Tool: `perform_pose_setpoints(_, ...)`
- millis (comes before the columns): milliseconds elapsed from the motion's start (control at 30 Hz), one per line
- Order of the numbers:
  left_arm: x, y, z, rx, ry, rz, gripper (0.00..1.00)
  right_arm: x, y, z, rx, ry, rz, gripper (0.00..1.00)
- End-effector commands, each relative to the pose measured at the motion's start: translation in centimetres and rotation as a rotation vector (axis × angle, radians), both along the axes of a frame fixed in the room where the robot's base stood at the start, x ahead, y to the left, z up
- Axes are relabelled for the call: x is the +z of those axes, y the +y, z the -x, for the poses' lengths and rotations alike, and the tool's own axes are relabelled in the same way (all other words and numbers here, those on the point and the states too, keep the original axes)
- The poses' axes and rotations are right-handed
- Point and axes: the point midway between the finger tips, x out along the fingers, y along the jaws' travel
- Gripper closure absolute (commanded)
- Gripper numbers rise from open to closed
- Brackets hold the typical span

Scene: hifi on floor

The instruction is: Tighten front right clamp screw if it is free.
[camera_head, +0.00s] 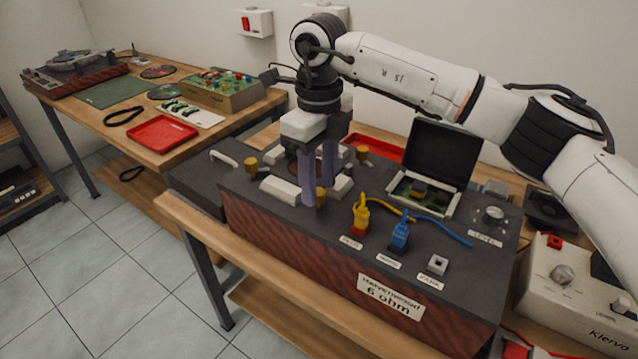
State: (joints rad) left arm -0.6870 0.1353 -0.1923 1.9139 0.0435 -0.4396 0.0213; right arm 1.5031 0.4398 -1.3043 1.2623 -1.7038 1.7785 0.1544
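The dark hi-fi unit (265,207) with a wood-grain front stands on a wooden bench. My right gripper (318,197) points down over its top, with two purple fingers apart. A brass clamp screw (321,197), at the front right of the clamp area, shows low between the fingertips, partly hidden by the left finger. I cannot tell whether the fingers touch it. A second brass screw (250,164) is at the left and a third (362,154) is behind to the right. Part of the clamp area is hidden behind the gripper. My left gripper is not in view.
A yellow plug (360,215) and a blue plug (400,235) with cables stand right of the gripper. An open-lidded box (445,155) and a knob (493,214) are further right. A second bench with a red tray (162,134) is at the left.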

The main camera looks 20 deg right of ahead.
Motion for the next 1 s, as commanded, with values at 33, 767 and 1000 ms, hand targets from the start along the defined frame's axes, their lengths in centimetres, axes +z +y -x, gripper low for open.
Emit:
perform_pose_setpoints(33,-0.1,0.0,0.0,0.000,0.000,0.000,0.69,1.0,0.1,-0.1,0.000,-0.006,-0.002,0.61)
perform_pose_setpoints(767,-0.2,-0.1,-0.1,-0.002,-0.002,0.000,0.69,9.3,0.0,0.0,0.000,-0.002,-0.001,0.61)
perform_pose_setpoints(1000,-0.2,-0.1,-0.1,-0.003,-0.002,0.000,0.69,9.3,0.0,0.0,0.000,-0.002,-0.001,0.61)
